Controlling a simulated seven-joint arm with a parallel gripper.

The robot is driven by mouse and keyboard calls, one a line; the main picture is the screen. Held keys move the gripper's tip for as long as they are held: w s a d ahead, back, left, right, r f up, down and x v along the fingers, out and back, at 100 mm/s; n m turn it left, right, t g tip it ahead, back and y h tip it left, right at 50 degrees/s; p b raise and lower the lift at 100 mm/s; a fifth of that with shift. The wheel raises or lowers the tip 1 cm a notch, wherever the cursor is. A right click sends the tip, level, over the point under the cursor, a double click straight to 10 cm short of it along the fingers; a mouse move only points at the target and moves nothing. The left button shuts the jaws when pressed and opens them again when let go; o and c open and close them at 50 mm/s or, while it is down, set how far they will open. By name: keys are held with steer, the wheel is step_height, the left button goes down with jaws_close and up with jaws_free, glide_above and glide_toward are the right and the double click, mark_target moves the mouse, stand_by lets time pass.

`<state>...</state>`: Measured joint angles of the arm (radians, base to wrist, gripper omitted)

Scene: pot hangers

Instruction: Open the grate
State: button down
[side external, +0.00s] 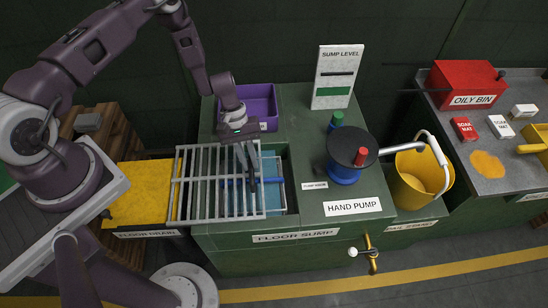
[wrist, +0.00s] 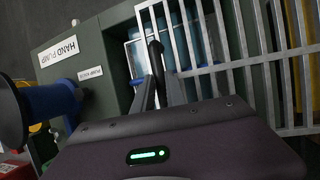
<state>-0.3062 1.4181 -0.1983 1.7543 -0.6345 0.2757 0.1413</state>
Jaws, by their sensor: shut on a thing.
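The grey barred grate (side external: 209,213) lies over the left part of the floor sump and overlaps the edge of the yellow floor drain panel in the side view. It also fills the right of the wrist view (wrist: 235,63). My gripper (side external: 250,182) points down at the grate's right end. In the wrist view, my gripper (wrist: 160,82) is shut on a black handle (wrist: 153,52) near the grate's end bar. The fingers partly hide the handle's lower part. A strip of the sump opening (side external: 289,200) shows to the right of the grate, with blue inside.
A purple bin (side external: 262,98) stands behind the grate. The hand pump (side external: 345,165) and the sump level sign (side external: 333,75) stand to the right. The yellow floor drain panel (side external: 135,190) is at the left. A yellow bucket (side external: 415,185) stands farther right.

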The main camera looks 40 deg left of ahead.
glide_above(202, 176)
stand_by(0.4)
steer(key=c, duration=1.4)
jaws_free()
steer(key=shift+o, duration=0.2)
steer(key=v, duration=0.7)
